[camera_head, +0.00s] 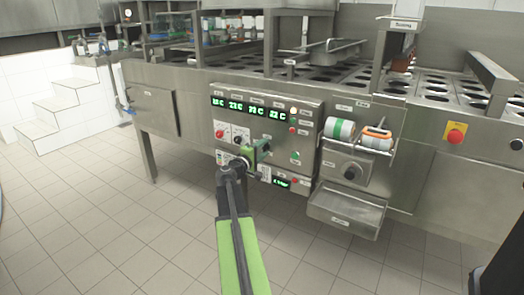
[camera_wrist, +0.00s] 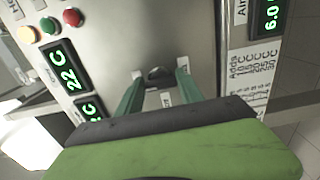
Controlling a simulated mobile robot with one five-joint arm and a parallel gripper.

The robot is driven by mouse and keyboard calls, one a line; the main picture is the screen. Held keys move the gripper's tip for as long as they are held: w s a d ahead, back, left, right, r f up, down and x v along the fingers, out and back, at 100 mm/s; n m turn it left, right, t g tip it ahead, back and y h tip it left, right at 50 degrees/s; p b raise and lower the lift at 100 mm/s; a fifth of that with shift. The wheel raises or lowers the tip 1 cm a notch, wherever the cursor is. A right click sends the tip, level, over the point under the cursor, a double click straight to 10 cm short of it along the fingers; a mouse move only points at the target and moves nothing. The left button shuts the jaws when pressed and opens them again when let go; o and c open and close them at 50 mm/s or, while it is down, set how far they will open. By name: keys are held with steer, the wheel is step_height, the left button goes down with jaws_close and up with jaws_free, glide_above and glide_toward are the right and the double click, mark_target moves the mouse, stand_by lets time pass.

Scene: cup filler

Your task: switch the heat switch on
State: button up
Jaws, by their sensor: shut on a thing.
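The control panel (camera_head: 300,113) is on the front of the steel machine, with a row of green displays (camera_head: 248,108). My gripper (camera_head: 262,148) is at the lower middle of this panel and hides part of it. In the wrist view the two green fingers of my gripper (camera_wrist: 161,74) stand on either side of a small dark switch knob (camera_wrist: 155,74) and are shut on it. I cannot read its label well enough to say that it is the heat switch, and its setting is unclear.
Two red-and-white switches (camera_head: 228,135) are left of my gripper. A green button (camera_head: 295,156) is to its right. A rack with two rolls (camera_head: 357,133), a steel tray (camera_head: 346,210) and a red emergency button (camera_head: 455,134) are further right. The tiled floor in front is clear.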

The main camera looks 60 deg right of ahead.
steer(key=shift+w, duration=0.1)
stand_by(0.4)
steer(key=o, duration=1.3)
steer(key=shift+o, duration=0.4)
steer(key=shift+a, duration=0.1)
steer(key=a, duration=1.7)
steer(key=shift+a, duration=0.1)
